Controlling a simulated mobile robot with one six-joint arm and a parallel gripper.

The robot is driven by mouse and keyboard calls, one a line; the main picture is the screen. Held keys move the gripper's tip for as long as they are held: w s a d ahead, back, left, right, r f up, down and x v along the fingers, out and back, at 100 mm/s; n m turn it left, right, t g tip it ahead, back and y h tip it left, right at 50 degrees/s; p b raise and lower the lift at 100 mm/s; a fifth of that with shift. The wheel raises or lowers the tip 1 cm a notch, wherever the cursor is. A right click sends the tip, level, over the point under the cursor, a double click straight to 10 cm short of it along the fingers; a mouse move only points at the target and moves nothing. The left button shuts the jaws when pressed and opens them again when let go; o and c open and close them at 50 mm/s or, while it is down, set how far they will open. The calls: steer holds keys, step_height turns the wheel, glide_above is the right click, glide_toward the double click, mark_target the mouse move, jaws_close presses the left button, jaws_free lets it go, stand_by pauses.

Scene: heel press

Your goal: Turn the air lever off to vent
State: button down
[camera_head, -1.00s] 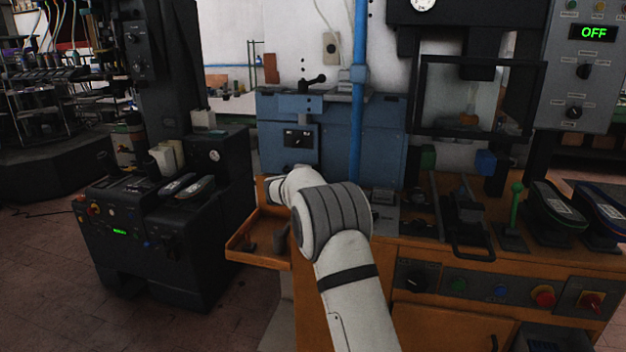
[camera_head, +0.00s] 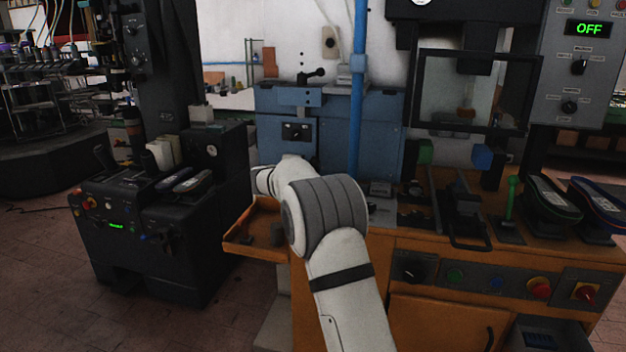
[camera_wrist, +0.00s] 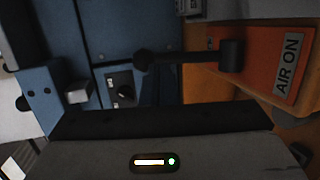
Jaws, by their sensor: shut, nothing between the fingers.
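The air lever is a black bar with a round knob (camera_wrist: 147,60) and a dark pivot block (camera_wrist: 231,55) in the wrist view. It sits on an orange panel (camera_wrist: 255,45) and points left there, away from the "AIR ON" label (camera_wrist: 288,63). My gripper (camera_wrist: 160,120) is shut and empty, a dark bar along the bottom of the wrist view. The lever lies above it in the picture, with a visible gap. In the head view my white arm hides both the gripper and the lever.
A blue machine (camera_head: 360,130) with a blue pipe stands behind my arm. An orange tray (camera_head: 240,246) juts from the bench at left, beside a black machine (camera_head: 150,240). Shoes (camera_head: 552,205) and a green-handled lever (camera_head: 511,195) stand at right on the bench.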

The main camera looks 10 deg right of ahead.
steer(key=v, duration=0.9)
steer(key=shift+s+d+r, duration=0.2)
steer(key=shift+s+r, duration=0.2)
steer(key=shift+s, duration=0.05)
steer(key=s+d+r+m+g+y+p, duration=0.2)
steer(key=s+d+m+g+p, duration=0.15)
steer(key=s, duration=0.85)
steer(key=s+d+r+m+g+y+p, duration=0.1)
steer(key=s+d+m+g+p, duration=0.2)
steer(key=s, duration=0.9)
steer(key=s+a+f+m+g+y+p, duration=0.1)
steer(key=s+a+m+y+p, duration=0.1)
steer(key=s, duration=0.9)
steer(key=s+a+f+m+g+y+p, duration=0.1)
steer(key=s+a+y+p, duration=0.3)
steer(key=s, duration=0.7)
steer(key=shift+s+a+m+y, duration=0.2)
steer(key=shift+a+m+y, duration=0.15)
steer(key=shift+m+y, duration=0.1)
